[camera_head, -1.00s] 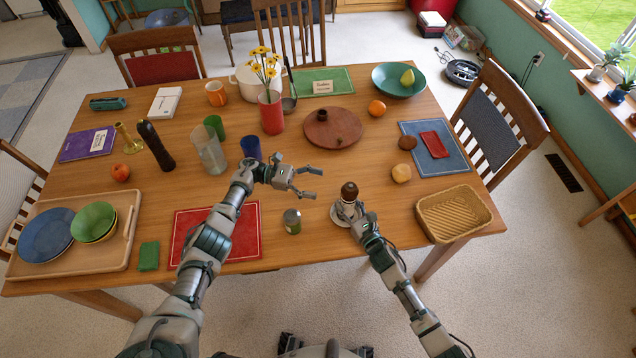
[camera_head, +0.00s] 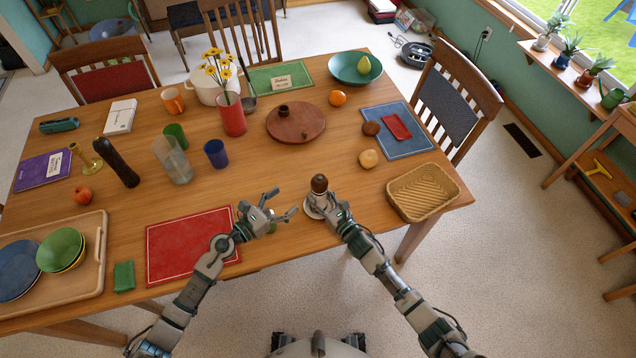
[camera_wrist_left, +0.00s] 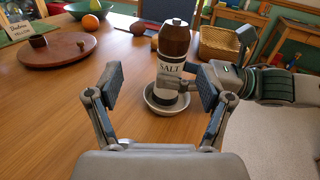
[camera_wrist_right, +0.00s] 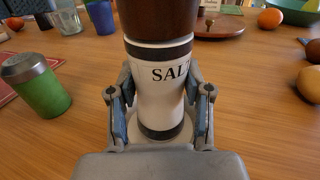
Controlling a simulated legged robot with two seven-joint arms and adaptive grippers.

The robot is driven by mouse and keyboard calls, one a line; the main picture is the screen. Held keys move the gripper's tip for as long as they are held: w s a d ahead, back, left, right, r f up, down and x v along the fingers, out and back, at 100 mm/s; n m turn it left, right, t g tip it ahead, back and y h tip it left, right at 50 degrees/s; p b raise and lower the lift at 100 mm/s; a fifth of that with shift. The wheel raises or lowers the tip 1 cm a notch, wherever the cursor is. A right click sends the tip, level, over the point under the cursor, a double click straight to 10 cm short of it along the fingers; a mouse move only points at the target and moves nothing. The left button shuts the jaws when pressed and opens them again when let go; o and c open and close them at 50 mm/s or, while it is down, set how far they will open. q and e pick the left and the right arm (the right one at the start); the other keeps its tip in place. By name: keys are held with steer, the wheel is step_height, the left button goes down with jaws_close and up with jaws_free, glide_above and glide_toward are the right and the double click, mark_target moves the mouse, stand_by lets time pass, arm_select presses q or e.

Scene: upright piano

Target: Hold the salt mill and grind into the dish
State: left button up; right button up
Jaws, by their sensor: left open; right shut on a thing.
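The salt mill (camera_head: 319,184) has a dark brown top and a white body marked SALT. It is upright over the small pale dish (camera_head: 312,210) near the table's front edge; I cannot tell whether its base touches the dish. My right gripper (camera_head: 325,204) is shut around the white body, which also fills the right wrist view (camera_wrist_right: 160,88). My left gripper (camera_head: 284,203) is open and empty, just left of the mill. In the left wrist view the mill (camera_wrist_left: 172,62) and dish (camera_wrist_left: 152,98) appear between its spread fingers, a little beyond them.
A green shaker with a grey lid (camera_wrist_right: 38,86) stands left of the mill, partly hidden by my left gripper in the head view. A red placemat (camera_head: 190,247) lies to the left, a wicker basket (camera_head: 424,193) to the right.

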mark_target(312, 188)
arm_select(q)
steer(key=x, duration=0.4)
steer(key=s+d+x, duration=0.1)
steer(key=x, duration=0.7)
steer(key=shift+s+d+f, duration=0.2)
steer(key=shift+s+f, duration=0.05)
steer(key=shift+a, duration=0.1)
steer(key=c, duration=1.2)
